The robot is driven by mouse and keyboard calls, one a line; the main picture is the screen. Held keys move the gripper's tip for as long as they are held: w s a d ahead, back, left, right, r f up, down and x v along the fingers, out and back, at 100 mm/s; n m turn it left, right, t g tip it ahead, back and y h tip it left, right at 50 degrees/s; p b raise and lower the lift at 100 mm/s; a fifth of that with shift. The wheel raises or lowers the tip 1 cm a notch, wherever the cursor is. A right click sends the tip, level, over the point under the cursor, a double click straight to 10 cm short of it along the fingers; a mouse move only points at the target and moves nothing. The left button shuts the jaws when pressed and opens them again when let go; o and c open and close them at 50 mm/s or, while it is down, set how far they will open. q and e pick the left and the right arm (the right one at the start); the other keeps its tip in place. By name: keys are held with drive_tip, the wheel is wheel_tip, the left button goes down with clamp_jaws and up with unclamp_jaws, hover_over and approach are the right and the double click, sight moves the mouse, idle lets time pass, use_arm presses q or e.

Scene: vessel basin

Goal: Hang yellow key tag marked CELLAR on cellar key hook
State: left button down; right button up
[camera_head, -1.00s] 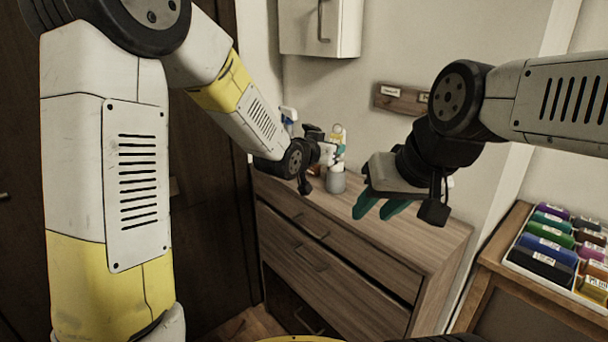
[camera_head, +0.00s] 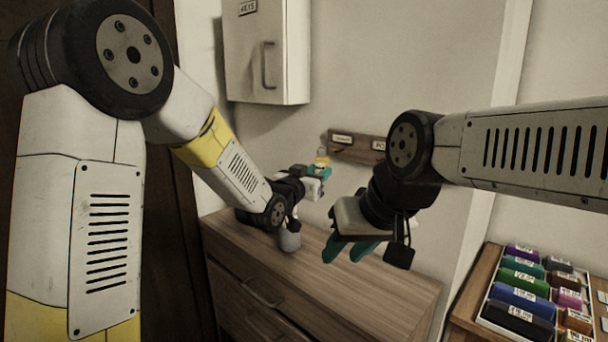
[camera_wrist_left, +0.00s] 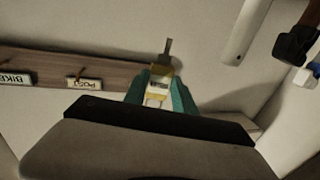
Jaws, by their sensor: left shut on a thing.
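My left gripper (camera_head: 318,172) is shut on the yellow key tag (camera_head: 321,158), beside the left end of the wooden hook rail (camera_head: 357,150). The left wrist view shows the tag (camera_wrist_left: 160,72) between the teal fingers, with a pale label low on it. A thin grey piece (camera_wrist_left: 168,47) rises above the tag; I cannot tell whether it is a key or a hook. The rail (camera_wrist_left: 120,70) also shows there, with upside-down POST and BIKE labels. The rail's left label (camera_head: 343,138) is too small to read. My right gripper (camera_head: 349,249) is open and empty over the dresser.
A white KEYS cabinet (camera_head: 267,50) hangs on the wall, up and left of the rail. A tray of coloured labelled items (camera_head: 530,295) is at the right.

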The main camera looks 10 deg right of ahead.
use_arm(q)
drive_tip(key=w+d+f, duration=0.1)
drive_tip(key=w+d, duration=0.3)
drive_tip(key=d, duration=0.1)
drive_tip(key=shift+w+d+f, duration=0.2)
drive_tip(key=shift+d+f, duration=0.1)
idle(0.6)
idle(0.6)
drive_tip(key=c, duration=0.9)
unclamp_jaws()
drive_tip(key=shift+c, duration=0.2)
